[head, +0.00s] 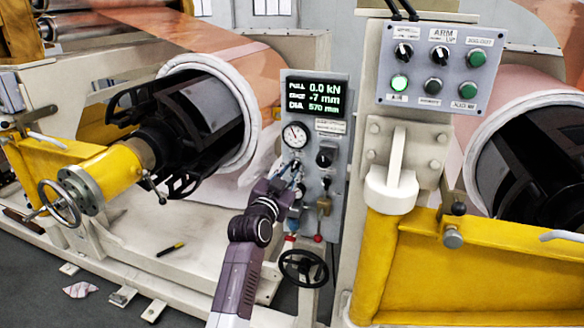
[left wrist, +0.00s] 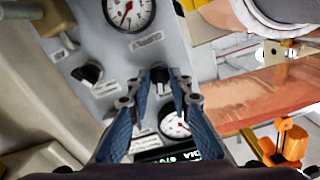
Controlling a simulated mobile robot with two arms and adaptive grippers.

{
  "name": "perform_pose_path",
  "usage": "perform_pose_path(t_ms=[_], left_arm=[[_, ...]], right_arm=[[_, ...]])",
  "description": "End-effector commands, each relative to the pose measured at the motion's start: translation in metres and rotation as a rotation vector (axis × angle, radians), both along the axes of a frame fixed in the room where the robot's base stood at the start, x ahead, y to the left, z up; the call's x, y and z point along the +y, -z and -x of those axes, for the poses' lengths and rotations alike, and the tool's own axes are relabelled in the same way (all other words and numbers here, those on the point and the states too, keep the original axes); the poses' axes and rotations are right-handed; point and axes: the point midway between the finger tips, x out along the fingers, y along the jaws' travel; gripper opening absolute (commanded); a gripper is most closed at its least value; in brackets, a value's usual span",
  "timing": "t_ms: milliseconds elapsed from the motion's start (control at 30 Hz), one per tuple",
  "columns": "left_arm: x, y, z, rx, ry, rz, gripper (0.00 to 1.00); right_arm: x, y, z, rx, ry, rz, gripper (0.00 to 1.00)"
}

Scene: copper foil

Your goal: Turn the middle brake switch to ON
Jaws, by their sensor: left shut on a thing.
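A grey control panel (head: 326,185) stands in the middle of the head view, with a display at its top. My left gripper (head: 288,178) reaches its left side from below. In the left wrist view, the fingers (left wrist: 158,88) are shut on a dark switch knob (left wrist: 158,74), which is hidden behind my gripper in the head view. A second black rotary switch (head: 325,157) is free to its right; it also shows in the left wrist view (left wrist: 90,72). The labels are too small to read, and I cannot tell the held knob's setting. My right gripper is not in view.
A round gauge (head: 295,134) sits above my gripper. A grey button box (head: 437,66) with a lit green lamp hangs at the upper right. A large roll (head: 215,105) stands close on the left.

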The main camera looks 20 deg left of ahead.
Motion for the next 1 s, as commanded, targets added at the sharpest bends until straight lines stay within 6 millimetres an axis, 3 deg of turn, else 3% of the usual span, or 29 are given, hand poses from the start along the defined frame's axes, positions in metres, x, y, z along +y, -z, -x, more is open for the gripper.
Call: perform_pose_path(t_ms=[500, 1000], left_arm=[[0.000, -0.002, 0.000, 0.019, 0.000, 0.480, 0.00], [0.000, -0.001, 0.000, 0.028, 0.000, 0.804, 0.00]], right_arm=[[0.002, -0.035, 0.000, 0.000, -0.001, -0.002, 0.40], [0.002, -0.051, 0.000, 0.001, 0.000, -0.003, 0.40]])
